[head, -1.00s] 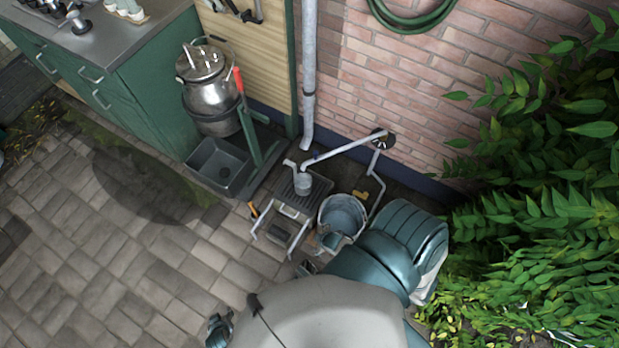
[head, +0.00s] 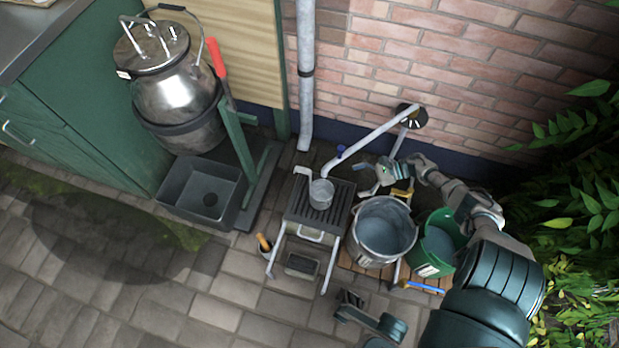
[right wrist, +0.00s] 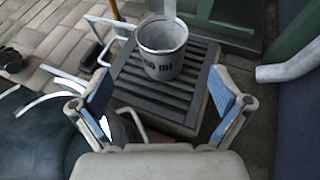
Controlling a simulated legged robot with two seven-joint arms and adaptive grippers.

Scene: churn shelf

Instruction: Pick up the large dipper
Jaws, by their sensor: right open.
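The large dipper (head: 321,194) is a grey metal cup with a hooked handle at its left. It stands upright on a dark slatted stand (head: 296,212) near the brick wall. In the right wrist view the dipper (right wrist: 162,50) shows printing on its side and sits ahead of the fingers. My right gripper (head: 378,175) is to the right of the dipper, above the bucket's far side, apart from it. In the right wrist view its blue-padded fingers (right wrist: 162,105) are spread and empty. A dark, partly cut-off part of mine, perhaps the left gripper (head: 352,308), shows low in the head view.
A grey bucket (head: 384,230) and a green bucket (head: 432,262) stand right of the stand. A pipe (head: 375,133) slants close above the dipper. A metal churn (head: 178,100) and dark basin (head: 200,190) are at left. Paving in front is mostly clear.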

